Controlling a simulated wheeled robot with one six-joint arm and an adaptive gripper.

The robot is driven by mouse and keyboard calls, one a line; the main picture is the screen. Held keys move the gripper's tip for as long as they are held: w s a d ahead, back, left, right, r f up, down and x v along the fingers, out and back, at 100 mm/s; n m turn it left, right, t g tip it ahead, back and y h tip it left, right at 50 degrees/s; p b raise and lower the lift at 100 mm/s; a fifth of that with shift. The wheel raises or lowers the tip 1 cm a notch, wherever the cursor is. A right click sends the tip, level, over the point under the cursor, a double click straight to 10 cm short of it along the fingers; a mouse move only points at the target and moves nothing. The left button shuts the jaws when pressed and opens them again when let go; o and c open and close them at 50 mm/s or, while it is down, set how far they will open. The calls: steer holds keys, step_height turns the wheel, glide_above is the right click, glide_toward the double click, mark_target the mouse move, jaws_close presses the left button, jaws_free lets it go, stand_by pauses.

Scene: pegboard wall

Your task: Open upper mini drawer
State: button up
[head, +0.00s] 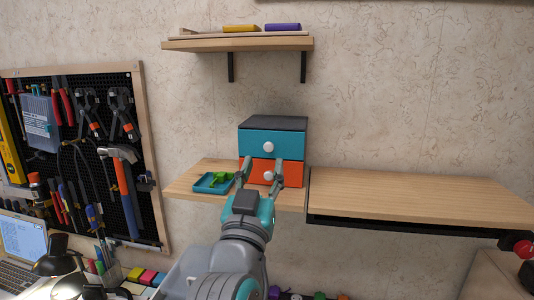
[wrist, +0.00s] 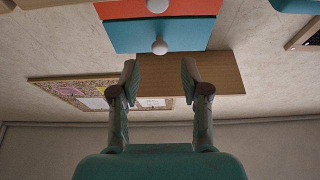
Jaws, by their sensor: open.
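The mini drawer unit (head: 273,138) stands on the wooden shelf, with a dark grey top. Its upper drawer (head: 258,144) is teal with a round white knob (head: 268,147). The lower drawer (head: 259,166) is orange with its own white knob (head: 268,175). Both look shut. My gripper (head: 263,168) is open and empty, its fingers in front of the orange drawer in the head view. The wrist view is upside down: the teal drawer (wrist: 190,36) and its knob (wrist: 159,47) lie ahead of the gap between my fingertips (wrist: 159,76), apart from them.
A blue tray (head: 203,187) with a green item (head: 219,180) sits left of the unit. A shelf (head: 237,44) above holds yellow and purple items. A pegboard (head: 85,150) with tools hangs at left. The wooden surface (head: 410,194) at right is clear.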

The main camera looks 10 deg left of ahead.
mark_target(268, 148)
steer(key=shift+x, duration=2.4)
jaws_close()
